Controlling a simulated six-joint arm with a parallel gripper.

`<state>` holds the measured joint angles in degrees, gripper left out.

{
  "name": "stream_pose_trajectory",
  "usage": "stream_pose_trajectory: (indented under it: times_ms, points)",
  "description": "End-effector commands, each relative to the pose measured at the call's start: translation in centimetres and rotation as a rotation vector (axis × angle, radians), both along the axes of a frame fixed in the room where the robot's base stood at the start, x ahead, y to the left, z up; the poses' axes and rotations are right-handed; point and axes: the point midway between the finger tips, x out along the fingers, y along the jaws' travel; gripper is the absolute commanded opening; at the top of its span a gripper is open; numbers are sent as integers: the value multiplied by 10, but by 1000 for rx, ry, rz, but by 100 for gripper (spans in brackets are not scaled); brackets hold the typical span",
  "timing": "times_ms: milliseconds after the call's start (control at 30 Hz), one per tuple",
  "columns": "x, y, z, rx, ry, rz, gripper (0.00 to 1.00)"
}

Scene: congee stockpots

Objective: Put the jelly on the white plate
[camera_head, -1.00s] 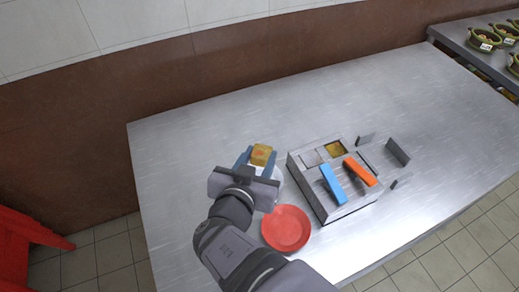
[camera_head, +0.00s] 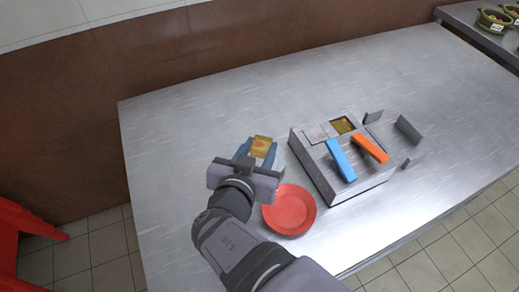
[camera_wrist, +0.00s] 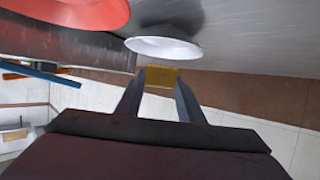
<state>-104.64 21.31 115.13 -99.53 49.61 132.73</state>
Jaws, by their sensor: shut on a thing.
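The jelly (camera_head: 262,146) is a small yellow block. My gripper (camera_head: 257,155) is shut on it, with a blue-grey finger on each side. The wrist view also shows the jelly (camera_wrist: 161,77) between the two fingertips. The white plate (camera_wrist: 165,47) lies just beyond the jelly in the wrist view, with a visible gap between them there. In the head view the plate is almost wholly hidden by my gripper. The jelly looks tilted and held above the table; its exact height cannot be told.
A red plate (camera_head: 289,211) lies just right of my wrist. Right of it stands a steel box with compartments (camera_head: 352,188), with a blue handle (camera_head: 341,160) and an orange handle (camera_head: 371,149) on top. The steel table (camera_head: 210,105) is clear at the back and left.

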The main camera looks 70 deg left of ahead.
Motion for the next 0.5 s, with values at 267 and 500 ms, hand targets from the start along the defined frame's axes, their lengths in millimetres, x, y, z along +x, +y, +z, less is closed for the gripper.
stream_pose_trajectory:
  times_ms: [267,500]
  points:
    - [0,0,-21,1,0,0,12]
    - [0,0,-30,2,1,0,12]
